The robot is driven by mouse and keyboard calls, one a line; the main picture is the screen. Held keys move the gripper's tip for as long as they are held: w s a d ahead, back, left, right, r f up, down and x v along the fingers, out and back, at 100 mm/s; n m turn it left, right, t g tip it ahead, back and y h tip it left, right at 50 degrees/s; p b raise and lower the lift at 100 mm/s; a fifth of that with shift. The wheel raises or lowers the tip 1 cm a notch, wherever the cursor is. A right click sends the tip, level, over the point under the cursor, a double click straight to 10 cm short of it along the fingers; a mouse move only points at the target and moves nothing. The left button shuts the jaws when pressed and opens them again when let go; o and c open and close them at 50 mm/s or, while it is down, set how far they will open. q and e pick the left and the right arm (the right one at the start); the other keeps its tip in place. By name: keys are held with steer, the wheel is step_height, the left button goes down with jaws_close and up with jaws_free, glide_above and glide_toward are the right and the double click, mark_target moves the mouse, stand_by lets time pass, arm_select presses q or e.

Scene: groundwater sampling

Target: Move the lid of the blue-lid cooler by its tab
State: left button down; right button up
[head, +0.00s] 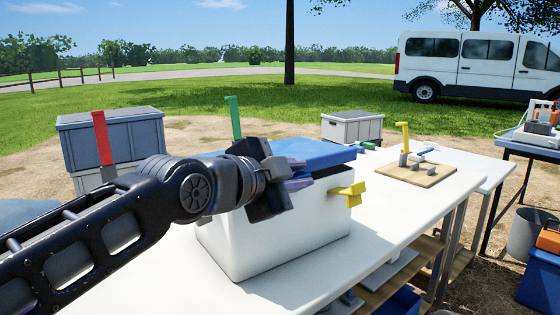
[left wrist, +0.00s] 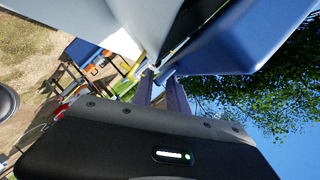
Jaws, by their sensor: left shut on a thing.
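The cooler has a white body (head: 285,240) and a blue lid (head: 320,151), and stands on the white table. A dark gap shows between lid and body at the right end, so the lid sits a little raised or tilted there. My left gripper (head: 299,176) is at the lid's near edge, shut on the tab, which its fingers mostly hide. In the left wrist view the fingers (left wrist: 160,82) meet at the edge of the lid (left wrist: 245,40), with the dark gap beside it. My right gripper is not in view.
A yellow spigot-like part (head: 346,194) sticks out from the cooler's right side. A green upright (head: 233,118) stands behind it. A wooden board (head: 418,174) with a yellow post lies farther right. The table's front right (head: 390,235) is clear.

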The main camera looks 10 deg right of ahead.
arm_select(q)
steer(key=shift+f+b, duration=0.85)
steer(key=shift+f, duration=1.05)
steer(key=c, duration=1.6)
jaws_free()
steer(key=shift+o, duration=0.2)
steer(key=shift+a, duration=0.1)
steer(key=r+v, duration=0.1)
steer(key=v, duration=0.7)
steer(key=shift+s+d, duration=0.2)
steer(key=shift+d, duration=0.1)
